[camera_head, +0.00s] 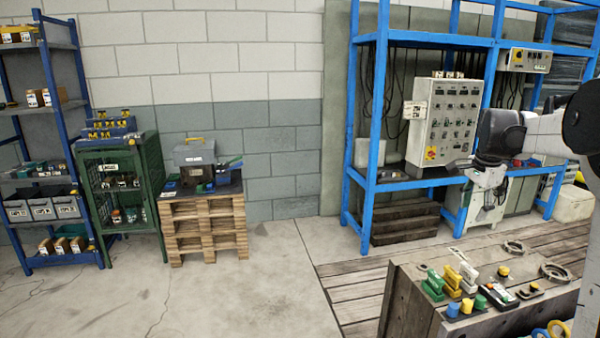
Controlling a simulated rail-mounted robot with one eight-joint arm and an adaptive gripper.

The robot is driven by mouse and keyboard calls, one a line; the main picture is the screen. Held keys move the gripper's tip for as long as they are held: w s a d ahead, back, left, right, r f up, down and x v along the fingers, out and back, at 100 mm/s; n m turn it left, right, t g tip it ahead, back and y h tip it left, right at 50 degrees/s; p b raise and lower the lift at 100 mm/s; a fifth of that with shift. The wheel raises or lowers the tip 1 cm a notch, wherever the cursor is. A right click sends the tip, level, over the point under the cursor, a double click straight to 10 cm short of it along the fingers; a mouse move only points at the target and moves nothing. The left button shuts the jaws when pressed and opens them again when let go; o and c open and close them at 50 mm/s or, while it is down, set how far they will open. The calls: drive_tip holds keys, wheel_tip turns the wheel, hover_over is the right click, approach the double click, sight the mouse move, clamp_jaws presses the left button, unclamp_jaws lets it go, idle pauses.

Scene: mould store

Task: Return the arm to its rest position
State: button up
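My arm reaches in from the right edge, with a dark grey link across the front of the blue rack (378,110). My gripper (484,212) hangs at the end of it, pointing down, above and behind the wooden workbench block (408,290). It appears small against a pale cabinet, and the gap between its fingers is not clear. I see nothing plainly held in it.
Small green, yellow and blue parts (434,284) and metal rings (555,272) lie on the wooden block. A pallet stack (205,228), green cabinet (150,180) and blue shelf (98,190) stand left. The middle floor is clear.

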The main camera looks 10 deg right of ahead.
drive_tip(key=s+a+r+n+t, duration=0.15)
drive_tip(key=s+a+n, duration=0.3)
drive_tip(key=a, duration=0.75)
drive_tip(key=s+a+r+n+t, duration=0.15)
drive_tip(key=s+a+n, duration=0.35)
drive_tip(key=a, duration=0.7)
drive_tip(key=s+a+f+n+t, duration=0.1)
drive_tip(key=s+a+f+n, duration=0.3)
drive_tip(key=s+a, duration=0.3)
drive_tip(key=s+a+f+n+t+y+p, duration=0.1)
drive_tip(key=s+a+f+n, duration=0.2)
drive_tip(key=s+a, duration=0.5)
drive_tip(key=shift+s+f+n, duration=0.35)
drive_tip(key=shift+s+f, duration=0.45)
drive_tip(key=shift+s, duration=0.15)
drive_tip(key=shift+c, duration=0.9)
